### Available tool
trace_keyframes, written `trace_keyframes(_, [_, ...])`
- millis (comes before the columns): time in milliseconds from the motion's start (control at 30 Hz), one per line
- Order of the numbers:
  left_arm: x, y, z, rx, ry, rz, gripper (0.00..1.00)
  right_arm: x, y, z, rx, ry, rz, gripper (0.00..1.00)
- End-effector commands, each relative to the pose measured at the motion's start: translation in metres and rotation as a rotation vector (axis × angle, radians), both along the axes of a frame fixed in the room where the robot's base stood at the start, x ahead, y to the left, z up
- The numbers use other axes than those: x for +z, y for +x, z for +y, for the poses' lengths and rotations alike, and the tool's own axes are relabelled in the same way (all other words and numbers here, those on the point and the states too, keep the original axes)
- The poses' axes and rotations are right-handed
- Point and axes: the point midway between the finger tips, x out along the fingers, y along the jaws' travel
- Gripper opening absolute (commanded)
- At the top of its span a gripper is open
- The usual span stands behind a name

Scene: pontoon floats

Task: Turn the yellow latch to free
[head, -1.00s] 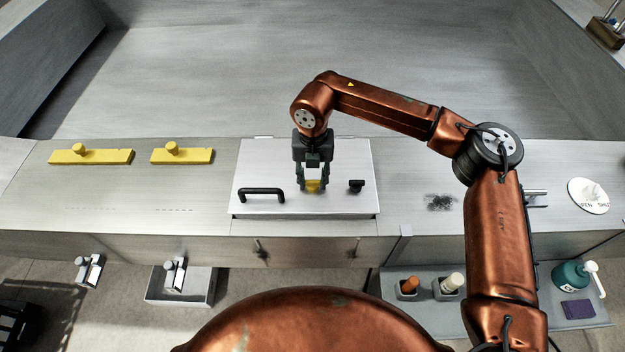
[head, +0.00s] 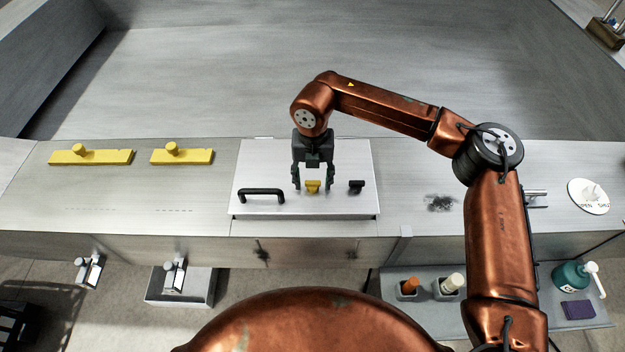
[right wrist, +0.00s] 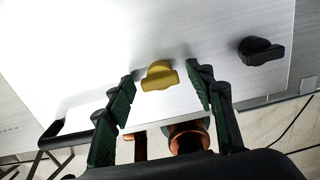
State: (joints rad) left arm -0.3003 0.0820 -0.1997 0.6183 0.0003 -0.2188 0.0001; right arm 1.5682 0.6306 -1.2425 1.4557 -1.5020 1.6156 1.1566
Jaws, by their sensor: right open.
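The yellow latch (head: 313,186) is a small knob with a bar-shaped grip on a white hatch plate (head: 338,206). In the right wrist view the latch (right wrist: 159,76) lies between the fingertips, with a gap on each side. Its bar runs roughly across that picture, slightly tilted. My right gripper (head: 312,187) is open, pointing down over the latch with a finger on either side; its green-padded fingers also show in the right wrist view (right wrist: 162,88). My left gripper is not in view.
On the plate, a black handle (head: 261,192) stands left of the latch and a black knob (head: 357,185) stands right. Two yellow bars with knobs (head: 91,156) (head: 182,154) lie on the counter at left. A round white dial (head: 589,196) is at far right.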

Motion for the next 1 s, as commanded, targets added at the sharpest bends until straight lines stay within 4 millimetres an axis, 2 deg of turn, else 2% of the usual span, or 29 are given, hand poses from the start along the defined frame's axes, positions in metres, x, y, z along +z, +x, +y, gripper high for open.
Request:
trace_keyframes(167, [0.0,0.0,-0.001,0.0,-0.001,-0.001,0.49,0.023,0.001,0.001,0.0,0.002,-0.004,0.49])
trace_keyframes(400, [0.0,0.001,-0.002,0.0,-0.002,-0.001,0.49,0.074,0.001,0.001,-0.002,0.002,-0.003,0.49])
trace_keyframes(600, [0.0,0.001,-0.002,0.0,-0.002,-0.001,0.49,0.106,0.001,0.0,-0.002,0.001,-0.003,0.49])
trace_keyframes(800, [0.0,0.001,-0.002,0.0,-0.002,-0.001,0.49,0.118,0.001,0.0,0.0,0.0,-0.002,0.49])
trace_keyframes(1000, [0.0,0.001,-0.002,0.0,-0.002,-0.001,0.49,0.119,0.001,0.0,-0.001,0.0,-0.001,0.49])
